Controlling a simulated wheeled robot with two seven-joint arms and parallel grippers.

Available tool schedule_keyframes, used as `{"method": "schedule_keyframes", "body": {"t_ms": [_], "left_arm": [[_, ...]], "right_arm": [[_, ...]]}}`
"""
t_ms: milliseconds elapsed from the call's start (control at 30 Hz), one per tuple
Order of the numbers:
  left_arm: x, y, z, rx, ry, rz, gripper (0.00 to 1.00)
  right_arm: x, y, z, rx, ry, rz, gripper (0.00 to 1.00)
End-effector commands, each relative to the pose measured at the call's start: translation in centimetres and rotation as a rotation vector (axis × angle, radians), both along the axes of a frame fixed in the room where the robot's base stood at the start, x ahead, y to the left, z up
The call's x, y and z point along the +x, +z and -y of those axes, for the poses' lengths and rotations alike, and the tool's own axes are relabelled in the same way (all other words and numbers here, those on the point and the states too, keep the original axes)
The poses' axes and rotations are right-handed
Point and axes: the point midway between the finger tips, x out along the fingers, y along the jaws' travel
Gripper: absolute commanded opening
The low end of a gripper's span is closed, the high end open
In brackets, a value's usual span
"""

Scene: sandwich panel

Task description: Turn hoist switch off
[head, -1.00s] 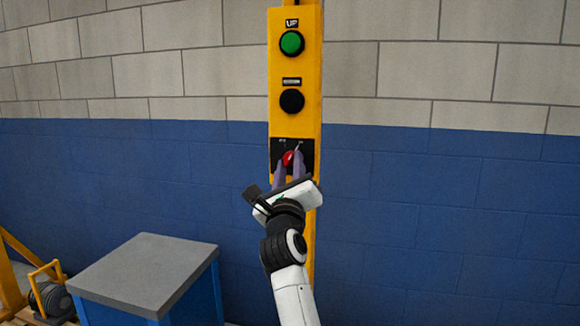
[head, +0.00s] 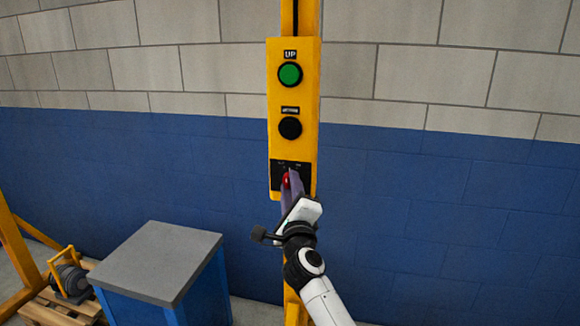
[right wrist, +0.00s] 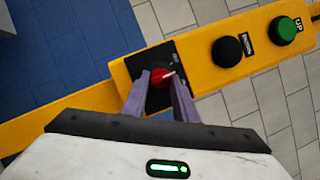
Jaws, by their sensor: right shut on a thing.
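The hoist switch is a red rotary knob (head: 287,180) on a black plate (head: 276,178) low on the yellow control box (head: 278,150). In the right wrist view the red knob (right wrist: 161,77) sits between my fingertips, with a light pointer mark on it. My right gripper (head: 290,181) is shut on the knob, its purple fingers on either side of it. The gripper also shows large in the right wrist view (right wrist: 160,88). The small lettering on the plate is too small to read and partly covered. My left gripper is not in view.
Above the switch are a black button (head: 290,127) and a green UP button (head: 290,74). A blue cabinet with a grey top (head: 160,262) stands at lower left. A motor (head: 70,280) on a pallet is farther left. The wall behind is clear.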

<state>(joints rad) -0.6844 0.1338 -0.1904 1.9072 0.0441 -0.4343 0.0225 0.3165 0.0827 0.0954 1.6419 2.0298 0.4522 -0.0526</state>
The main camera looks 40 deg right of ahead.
Motion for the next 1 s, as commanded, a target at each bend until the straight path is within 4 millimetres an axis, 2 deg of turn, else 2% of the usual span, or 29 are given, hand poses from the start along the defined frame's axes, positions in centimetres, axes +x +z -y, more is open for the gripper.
{"method": "schedule_keyframes", "body": {"t_ms": [33, 100, 533, 1000], "left_arm": [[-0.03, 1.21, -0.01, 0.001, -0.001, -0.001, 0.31], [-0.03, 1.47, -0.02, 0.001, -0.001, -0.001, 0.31], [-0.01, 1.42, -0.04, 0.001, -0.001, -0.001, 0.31], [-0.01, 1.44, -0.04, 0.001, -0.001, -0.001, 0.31]], "right_arm": [[-0.06, 0.71, 0.08, -0.033, 0.001, -0.034, 0.04], [-0.09, 0.56, 0.09, -0.076, 0.001, -0.081, 0.04], [-0.10, 0.54, 0.12, -0.276, 0.001, -0.317, 0.04], [-0.11, 0.57, 0.08, -0.343, 0.001, -0.400, 0.04]]}}
